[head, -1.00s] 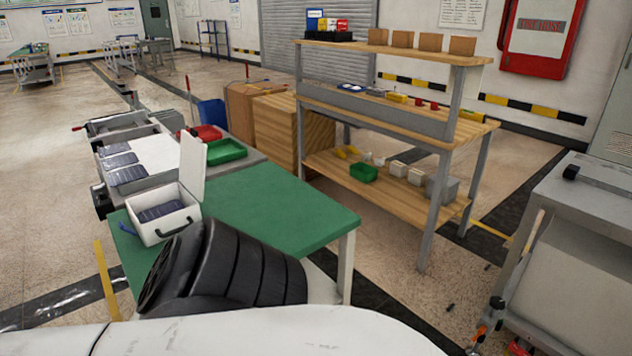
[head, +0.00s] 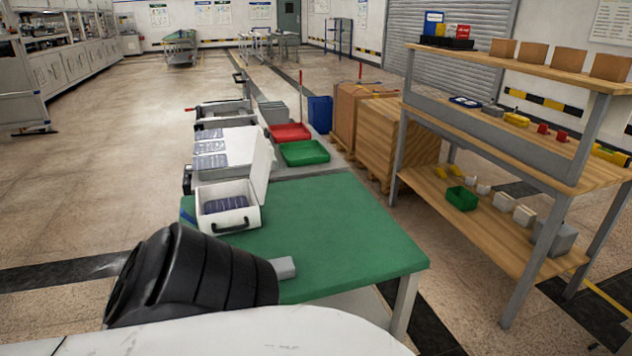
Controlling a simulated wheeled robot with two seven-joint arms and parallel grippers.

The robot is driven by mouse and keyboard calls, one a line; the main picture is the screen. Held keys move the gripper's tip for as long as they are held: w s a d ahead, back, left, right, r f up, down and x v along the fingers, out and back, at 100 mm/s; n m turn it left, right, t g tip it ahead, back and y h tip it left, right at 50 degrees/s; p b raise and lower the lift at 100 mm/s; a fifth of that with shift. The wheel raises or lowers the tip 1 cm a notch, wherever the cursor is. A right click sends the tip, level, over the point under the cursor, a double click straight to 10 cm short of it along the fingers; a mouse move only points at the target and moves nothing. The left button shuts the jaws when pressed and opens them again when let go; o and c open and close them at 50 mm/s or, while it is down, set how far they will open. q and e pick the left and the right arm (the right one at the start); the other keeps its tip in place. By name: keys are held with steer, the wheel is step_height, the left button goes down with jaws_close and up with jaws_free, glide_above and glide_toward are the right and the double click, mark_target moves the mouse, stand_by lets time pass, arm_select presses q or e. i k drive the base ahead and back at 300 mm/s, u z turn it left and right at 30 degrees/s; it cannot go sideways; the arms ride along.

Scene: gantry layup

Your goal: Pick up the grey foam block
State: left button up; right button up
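A small light grey block (head: 284,267) lies on the green table top (head: 340,225), close to its near edge. It fits the grey foam block, but its left end is hidden behind a black ribbed part of my own body, and its material cannot be told. Neither of my grippers shows in the head view. A larger grey block (head: 556,238) sits at the right end of the rack's lower shelf.
An open white case (head: 228,220) with dark panels stands on the table's left part. A green tray (head: 304,153) and a red tray (head: 289,132) lie behind. The wooden rack (head: 480,225) stands right of the table. The table's right half is clear.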

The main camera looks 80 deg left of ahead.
mark_target(284, 267)
steer(key=i, duration=1.35)
steer(key=u, duration=4.25)
